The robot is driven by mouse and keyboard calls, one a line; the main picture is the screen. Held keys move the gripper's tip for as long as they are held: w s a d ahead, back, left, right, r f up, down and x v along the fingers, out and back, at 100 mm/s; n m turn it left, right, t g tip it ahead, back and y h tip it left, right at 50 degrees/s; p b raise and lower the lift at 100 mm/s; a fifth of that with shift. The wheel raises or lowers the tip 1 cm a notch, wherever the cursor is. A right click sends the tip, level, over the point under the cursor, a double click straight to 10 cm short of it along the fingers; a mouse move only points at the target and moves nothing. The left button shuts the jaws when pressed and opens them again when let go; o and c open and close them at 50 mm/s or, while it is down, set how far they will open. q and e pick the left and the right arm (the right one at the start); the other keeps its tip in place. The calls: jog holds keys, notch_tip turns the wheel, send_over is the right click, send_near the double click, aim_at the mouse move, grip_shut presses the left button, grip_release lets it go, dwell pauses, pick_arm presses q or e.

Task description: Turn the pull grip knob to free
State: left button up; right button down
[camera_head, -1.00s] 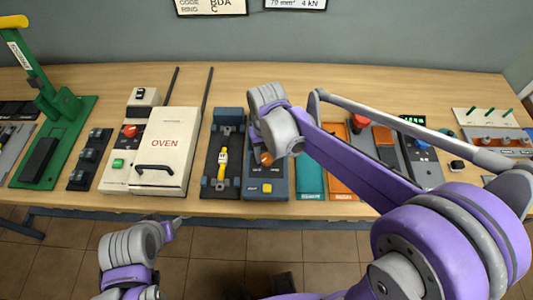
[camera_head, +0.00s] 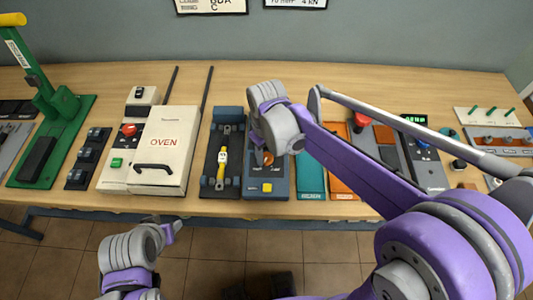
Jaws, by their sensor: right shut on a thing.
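The orange-brown knob (camera_head: 268,158) sits on a blue-grey unit (camera_head: 280,188) with a yellow square button, in the middle of the bench. I take it for the pull grip knob. My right gripper (camera_head: 262,152) reaches down over this unit and is shut on the knob. The wrist hides much of the knob and the unit's upper part. Next to it on the left is a dark unit (camera_head: 209,190) with a yellow-and-white piece (camera_head: 222,160) along its middle. My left gripper (camera_head: 172,230) is in front of the bench, away from everything; its jaws are too small to judge.
A white oven (camera_head: 160,150) with a black handle stands left of the dark unit. A green lever press (camera_head: 55,145) is at the far left. Teal (camera_head: 311,180) and orange (camera_head: 342,187) trays lie close to the right.

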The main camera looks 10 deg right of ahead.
aim_at(266, 157)
jog(key=n, duration=0.6)
jog(key=shift+b, duration=0.4)
jog(key=n, duration=0.6)
jog(key=shift+n, duration=0.3)
jog(key=shift+c, duration=1.9)
grip_release()
jog(key=shift+r, duration=0.1)
notch_tip(266, 157, up, 11)
jog(key=shift+s+f, duration=0.15)
jog(key=shift+f, duration=0.1)
